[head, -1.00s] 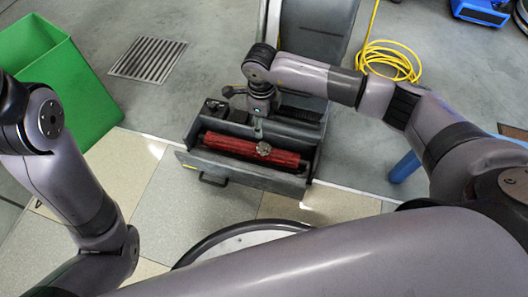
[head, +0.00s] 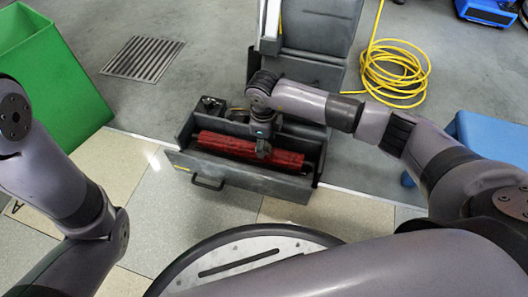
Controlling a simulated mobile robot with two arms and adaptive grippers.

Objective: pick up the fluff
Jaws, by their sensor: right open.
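A red roller (head: 218,143) lies in an open dark drawer (head: 240,179) of a tall grey machine. My right gripper (head: 263,150) points down over the right half of the roller, its tips at the roller's top. It is open. The grey fluff, seen on the roller in the earlier head view, is now hidden or nearly hidden by the gripper. Whether the fingers touch it I cannot tell. My left arm comes down the left side and its gripper is out of the picture.
The grey machine body (head: 315,30) rises behind the drawer. A green bin (head: 60,95) stands at the left, near a floor grate (head: 143,59). A yellow hose (head: 395,72) lies coiled at the right, with a blue object (head: 490,138) below it. Tiled floor in front is clear.

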